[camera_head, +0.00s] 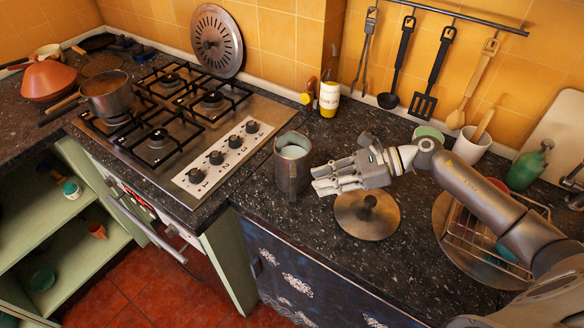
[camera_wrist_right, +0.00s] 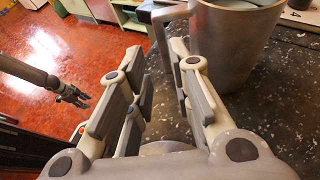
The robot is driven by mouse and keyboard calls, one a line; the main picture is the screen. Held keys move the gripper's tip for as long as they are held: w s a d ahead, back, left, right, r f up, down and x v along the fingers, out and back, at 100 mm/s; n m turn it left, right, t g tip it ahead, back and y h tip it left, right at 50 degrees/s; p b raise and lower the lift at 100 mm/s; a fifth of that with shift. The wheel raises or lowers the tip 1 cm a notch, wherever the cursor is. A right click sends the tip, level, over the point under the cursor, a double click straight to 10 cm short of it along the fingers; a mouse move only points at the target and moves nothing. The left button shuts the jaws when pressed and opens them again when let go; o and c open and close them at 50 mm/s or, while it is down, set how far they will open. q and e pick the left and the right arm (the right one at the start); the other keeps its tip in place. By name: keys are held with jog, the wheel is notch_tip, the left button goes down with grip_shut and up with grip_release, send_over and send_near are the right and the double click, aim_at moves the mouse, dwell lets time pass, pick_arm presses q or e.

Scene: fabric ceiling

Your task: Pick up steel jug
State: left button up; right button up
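The steel jug (camera_head: 287,178) stands upright on the dark counter, just right of the stove. Its grey side fills the upper right of the right wrist view (camera_wrist_right: 232,50), and its handle (camera_wrist_right: 160,32) points toward the left there. My right gripper (camera_head: 318,179) is just right of the jug in the head view, with fingers apart. In the wrist view the handle shows close to the fingertips, partly behind the right-hand finger; I cannot tell whether they touch. My left gripper (camera_wrist_right: 75,96) hangs over the red floor in the wrist view, too small to judge.
A round pan lid (camera_head: 367,222) lies on the counter below my right gripper. A dish rack (camera_head: 475,240) is further right. The stove (camera_head: 180,110) is to the left. A cocoa jar (camera_head: 329,98) and hanging utensils are behind.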

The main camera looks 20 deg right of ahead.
aim_at(293, 198)
jog(key=p+x, duration=0.1)
jog(key=x, duration=0.2)
jog(key=shift+w+a+r, duration=0.1)
jog(key=shift+a, duration=0.05)
jog(key=p+x, duration=0.1)
jog(key=x, duration=0.1)
jog(key=p+x, duration=0.2)
jog(key=shift+w+f, duration=0.15)
jog(key=shift+f, duration=0.25)
jog(key=shift+w+a+f, duration=0.1)
jog(key=shift+a+f, duration=0.15)
jog(key=shift+f, duration=0.1)
grip_shut()
jog(key=shift+w+r, duration=0.1)
jog(key=shift+r, duration=0.05)
